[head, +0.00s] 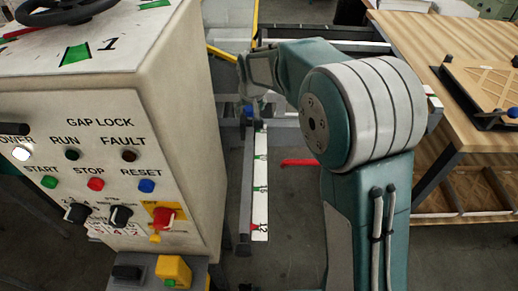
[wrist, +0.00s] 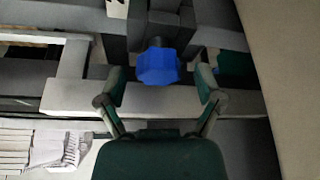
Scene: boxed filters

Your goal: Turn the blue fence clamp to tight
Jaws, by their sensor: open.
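The blue fence clamp (wrist: 158,67) is a faceted knob on a dark block in the wrist view. It sits midway between the two fingertips of my gripper (wrist: 161,82), slightly beyond them. The fingers are spread wide, with a gap on each side of the knob, and neither appears to touch it. In the head view a small blue bit of the clamp (head: 248,110) shows just below my gripper (head: 247,98), partly hidden by it. Whether the clamp is tight or loose cannot be told.
A control cabinet (head: 100,150) with buttons stands close on the left. A white marked scale (head: 260,185) runs below the clamp. A wooden table (head: 418,35) stands at the right. In the wrist view, a light bar (wrist: 75,95) crosses behind the fingers and a beige surface (wrist: 285,60) rises at the right.

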